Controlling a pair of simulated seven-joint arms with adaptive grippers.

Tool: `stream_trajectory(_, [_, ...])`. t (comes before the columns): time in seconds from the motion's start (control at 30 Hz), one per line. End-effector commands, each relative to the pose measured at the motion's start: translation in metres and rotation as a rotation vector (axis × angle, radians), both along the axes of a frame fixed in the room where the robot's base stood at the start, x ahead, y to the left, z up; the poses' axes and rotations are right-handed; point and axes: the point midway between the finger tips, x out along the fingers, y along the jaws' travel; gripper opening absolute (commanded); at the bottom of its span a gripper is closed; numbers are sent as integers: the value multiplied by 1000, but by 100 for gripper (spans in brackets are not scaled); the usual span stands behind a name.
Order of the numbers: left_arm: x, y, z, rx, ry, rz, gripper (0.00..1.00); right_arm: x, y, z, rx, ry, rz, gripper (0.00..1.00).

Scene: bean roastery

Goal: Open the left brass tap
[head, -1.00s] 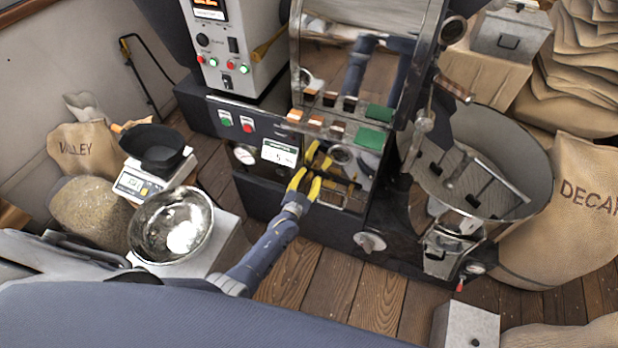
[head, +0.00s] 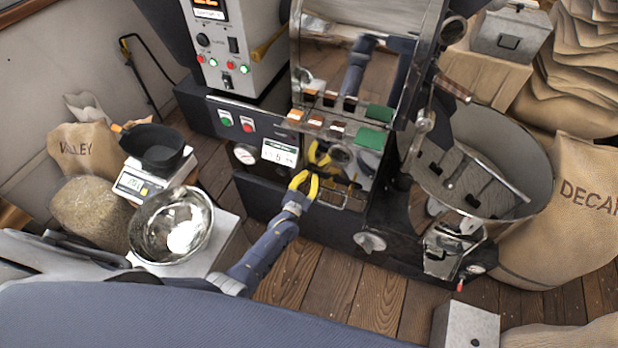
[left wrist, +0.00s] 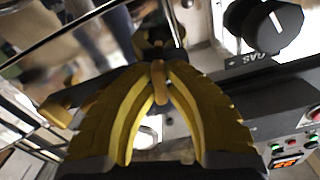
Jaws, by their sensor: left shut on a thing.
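My left gripper (head: 305,184) is at the lower front of the roaster, its yellow fingers closed together. In the left wrist view the fingertips (left wrist: 160,78) are shut on a small upright brass piece (left wrist: 159,88), which looks like the handle of the left brass tap. The rest of that tap is mostly hidden behind the fingers. A second brass-coloured bar (left wrist: 72,98) lies to the left in the wrist view. In the head view the gripper and the dark panel make the taps hard to make out. My right gripper is not in view.
The polished roaster front mirrors my arm and fingers. A gauge (head: 245,154) and white label (head: 280,152) are left of the gripper. A black knob (left wrist: 264,24) is close in the wrist view. A steel bowl (head: 150,240) stands at lower left.

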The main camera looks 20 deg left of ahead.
Motion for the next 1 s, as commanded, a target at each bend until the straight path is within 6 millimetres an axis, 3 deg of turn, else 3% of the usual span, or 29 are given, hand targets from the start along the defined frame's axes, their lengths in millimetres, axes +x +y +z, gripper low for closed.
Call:
stream_trajectory(0.3, [0, 1, 0, -241, 23, 0, 0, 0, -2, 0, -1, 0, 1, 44])
stream_trajectory(0.67, [1, 1, 0, -262, 23, 1, 0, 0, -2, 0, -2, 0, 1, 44])
stream_trajectory(0.7, [1, 1, 1, -262, 23, 1, 15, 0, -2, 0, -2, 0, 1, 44])
stream_trajectory(0.87, [0, 1, 0, -261, 24, 1, 33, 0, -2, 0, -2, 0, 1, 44])
stream_trajectory(1.0, [0, 1, 0, -260, 24, 0, 34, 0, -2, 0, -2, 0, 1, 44])
